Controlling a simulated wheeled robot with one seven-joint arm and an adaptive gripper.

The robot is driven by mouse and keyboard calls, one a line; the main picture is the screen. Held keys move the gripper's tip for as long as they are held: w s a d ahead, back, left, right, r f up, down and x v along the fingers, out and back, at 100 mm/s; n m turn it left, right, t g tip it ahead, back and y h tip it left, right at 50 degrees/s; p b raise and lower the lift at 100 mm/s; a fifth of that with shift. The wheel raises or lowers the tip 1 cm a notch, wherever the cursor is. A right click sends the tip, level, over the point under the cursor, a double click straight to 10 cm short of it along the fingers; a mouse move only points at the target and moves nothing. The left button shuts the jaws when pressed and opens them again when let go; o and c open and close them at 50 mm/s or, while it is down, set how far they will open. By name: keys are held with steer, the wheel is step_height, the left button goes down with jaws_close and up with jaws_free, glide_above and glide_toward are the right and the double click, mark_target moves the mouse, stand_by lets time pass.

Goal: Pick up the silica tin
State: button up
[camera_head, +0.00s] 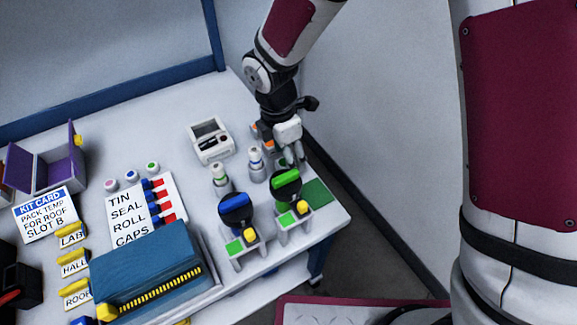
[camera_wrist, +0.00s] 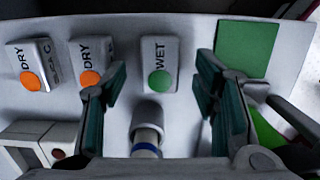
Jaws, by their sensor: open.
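In the wrist view three white tins stand in a row. The left one (camera_wrist: 33,64) reads DRY with partly readable small text and has an orange dot. The middle one (camera_wrist: 90,55) reads DRY and also has an orange dot. The right one (camera_wrist: 158,52) reads WET and has a green dot. My gripper (camera_wrist: 161,76) is open and empty, its fingertips either side of the WET tin's near part in the picture; I cannot tell the height gap. The left finger partly covers the middle tin. In the head view my gripper (camera_head: 288,158) is over the table's right part, mostly hiding the tins.
A blue-banded, capped vial (camera_wrist: 147,142) stands close below the WET tin in the wrist view. A green pad (camera_wrist: 247,48) lies right of it. In the head view, blue-topped (camera_head: 236,208) and green-topped (camera_head: 286,186) holders and a white device (camera_head: 211,148) stand nearby.

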step_height(320, 180, down, 2)
steer(key=shift+d+f+b, duration=0.1)
steer(key=shift+f+b, duration=0.05)
steer(key=shift+b, duration=0.15)
steer(key=shift+w, duration=0.1)
steer(key=c, duration=1.2)
steer(key=shift+o, duration=0.2)
steer(key=shift+r, duration=0.2)
